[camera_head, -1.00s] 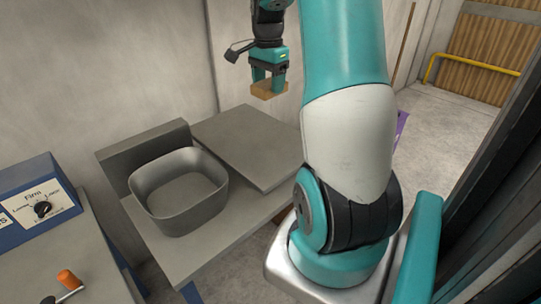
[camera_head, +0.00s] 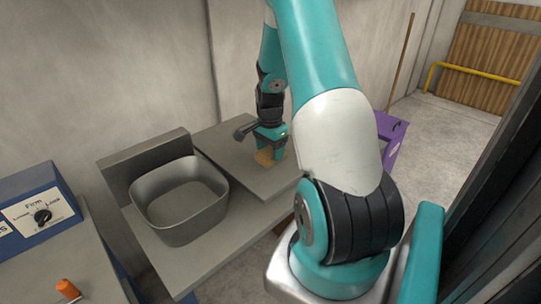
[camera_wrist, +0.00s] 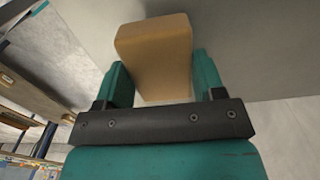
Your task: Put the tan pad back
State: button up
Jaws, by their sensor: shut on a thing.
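The tan pad (camera_head: 264,158) is between the fingers of my gripper (camera_head: 270,153), low over the grey board at the right of the bench. In the wrist view the tan pad (camera_wrist: 156,50) sits between the two teal fingers of my gripper (camera_wrist: 160,80), which is shut on it. The pad is at or just above the board's surface; I cannot tell whether it touches. Part of the pad is hidden by the fingers in the head view.
The grey board (camera_head: 225,143) is otherwise bare. A grey basin (camera_head: 180,200) stands left of it on the bench (camera_head: 195,262). A blue control box (camera_head: 38,208) with a dial and an orange-knobbed crank (camera_head: 67,289) are further left. A purple bin (camera_head: 391,135) stands behind my arm.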

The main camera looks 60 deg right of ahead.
aim_at(270, 151)
jog(key=shift+f, duration=1.2)
jog(key=o, duration=1)
jog(key=shift+c, duration=0.2)
notch_tip(270, 151, up, 12)
jog(key=w+a+r+n+t, duration=0.1)
jog(key=w+a+r+n, duration=0.2)
jog(key=a, duration=0.5)
jog(key=w+a+r+n, duration=0.1)
jog(key=a+r+n, duration=0.1)
jog(key=a+n, duration=0.4)
jog(key=s+a+r+n+y, duration=0.1)
jog(key=s+a+r+n, duration=0.2)
jog(key=a, duration=0.5)
jog(key=s+a+n+y, duration=0.1)
jog(key=s+a+n, duration=0.1)
jog(key=a+n, duration=0.4)
jog(key=s+a+r+n+y, duration=0.1)
jog(key=s+a+r+n, duration=0.15)
jog(key=a, duration=0.65)
jog(key=s+a+n+g+y, duration=0.1)
jog(key=s+a+n, duration=0.6)
jog(key=s, duration=0.2)
jog(key=shift+s+r+b, duration=0.3)
jog(key=shift+b, duration=0.05)
